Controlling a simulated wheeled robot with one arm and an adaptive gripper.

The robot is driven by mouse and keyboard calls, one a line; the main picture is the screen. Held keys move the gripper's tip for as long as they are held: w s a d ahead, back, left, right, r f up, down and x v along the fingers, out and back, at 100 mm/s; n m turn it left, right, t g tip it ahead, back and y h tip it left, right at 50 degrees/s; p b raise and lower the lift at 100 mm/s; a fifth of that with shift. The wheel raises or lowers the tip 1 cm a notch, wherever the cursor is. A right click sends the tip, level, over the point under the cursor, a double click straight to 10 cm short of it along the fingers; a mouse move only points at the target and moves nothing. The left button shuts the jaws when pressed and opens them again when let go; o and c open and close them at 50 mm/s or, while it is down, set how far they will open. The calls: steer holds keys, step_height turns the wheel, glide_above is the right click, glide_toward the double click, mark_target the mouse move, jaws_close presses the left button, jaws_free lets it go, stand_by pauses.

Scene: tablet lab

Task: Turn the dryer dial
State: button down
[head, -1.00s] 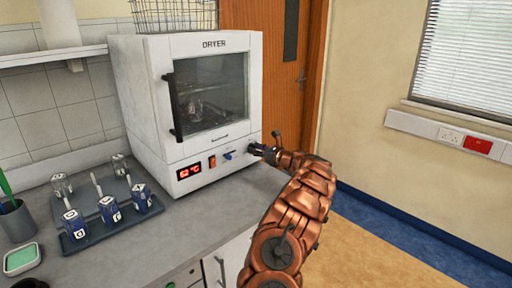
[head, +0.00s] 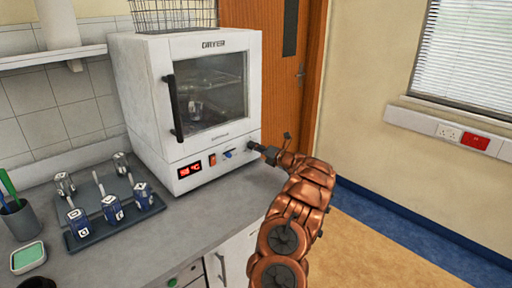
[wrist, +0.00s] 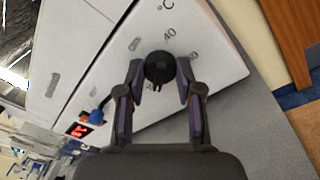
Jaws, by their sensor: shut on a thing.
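The white dryer (head: 145,100) stands on the counter with its door closed. Its red display (head: 190,170), orange switch (head: 212,160) and a small blue part (head: 228,154) are on the lower front panel. The black round dial (wrist: 160,68) is on the panel in the wrist view, with numbers such as 40 and a °C mark around it. My gripper (wrist: 160,80) has one finger on each side of the dial and is shut on it. In the head view my gripper (head: 262,150) meets the panel's right end and mostly hides the dial.
A dark tray (head: 75,240) with several blue-labelled bottles is on the counter at left. A cup with pens (head: 20,220) and a green-topped dish (head: 27,257) are beside it. A wire basket (head: 172,13) sits on the dryer. Open floor lies to the right.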

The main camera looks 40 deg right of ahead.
steer(key=shift+m, duration=0.5)
steer(key=c, duration=0.7)
jaws_free()
steer(key=shift+c, duration=0.2)
steer(key=shift+s, duration=0.15)
steer(key=s+d, duration=0.1)
steer(key=s, duration=1)
steer(key=shift+s, duration=0.35)
